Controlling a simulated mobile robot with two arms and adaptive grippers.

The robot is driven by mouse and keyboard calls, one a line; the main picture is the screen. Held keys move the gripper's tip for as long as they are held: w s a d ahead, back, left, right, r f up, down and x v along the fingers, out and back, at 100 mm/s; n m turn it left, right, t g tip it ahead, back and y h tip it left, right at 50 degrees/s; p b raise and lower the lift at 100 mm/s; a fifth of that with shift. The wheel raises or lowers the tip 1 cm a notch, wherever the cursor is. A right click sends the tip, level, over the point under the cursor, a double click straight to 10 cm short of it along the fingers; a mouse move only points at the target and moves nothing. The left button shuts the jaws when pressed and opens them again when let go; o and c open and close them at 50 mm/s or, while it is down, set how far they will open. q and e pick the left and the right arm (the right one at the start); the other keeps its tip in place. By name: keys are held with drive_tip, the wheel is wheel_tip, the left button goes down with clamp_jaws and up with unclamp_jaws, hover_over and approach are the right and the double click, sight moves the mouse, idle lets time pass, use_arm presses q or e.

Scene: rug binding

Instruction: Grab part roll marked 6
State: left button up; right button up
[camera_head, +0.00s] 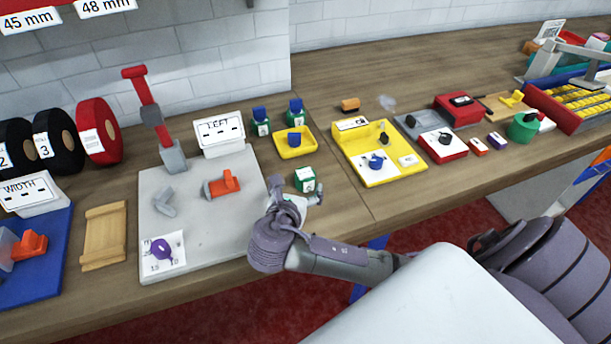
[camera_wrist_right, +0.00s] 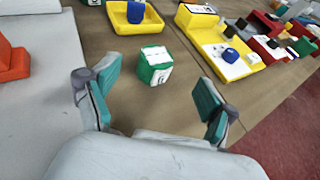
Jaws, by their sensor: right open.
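A small green block with white labels (camera_head: 305,179) stands on the wooden table just right of the grey board; any number on it is too small to read. It also shows in the right wrist view (camera_wrist_right: 155,66), ahead of and between the fingers, not touching them. My right gripper (camera_head: 297,191) is open and empty, close in front of this block; its teal finger pads show in the right wrist view (camera_wrist_right: 157,88). Red and black rolls stand at the left, the black ones marked 2 and 3; no roll clearly marked 6 shows. My left gripper is not in view.
The grey board (camera_head: 205,240) holds an orange-red part (camera_head: 222,185). A yellow tray (camera_head: 295,152) and two green bottles stand behind the block. A yellow station (camera_head: 378,172) is to the right. Bare table lies around the block.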

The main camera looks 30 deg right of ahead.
sight(305, 175)
drive_tip(key=x, duration=0.3)
drive_tip(key=shift+w+d+f, duration=0.1)
drive_tip(key=shift+d, duration=0.05)
drive_tip(key=shift+w+d+f, duration=0.2)
drive_tip(key=shift+d, duration=0.05)
drive_tip(key=shift+p+x, duration=0.35)
drive_tip(key=shift+x, duration=0.85)
drive_tip(key=shift+w+d+f, duration=0.55)
drive_tip(key=shift+w+f, duration=0.1)
drive_tip(key=shift+w, duration=0.15)
drive_tip(key=shift+w+d+f, duration=0.15)
drive_tip(key=shift+d, duration=0.05)
drive_tip(key=shift+a, duration=0.1)
drive_tip(key=shift+c, duration=0.6)
drive_tip(key=c, duration=1.2)
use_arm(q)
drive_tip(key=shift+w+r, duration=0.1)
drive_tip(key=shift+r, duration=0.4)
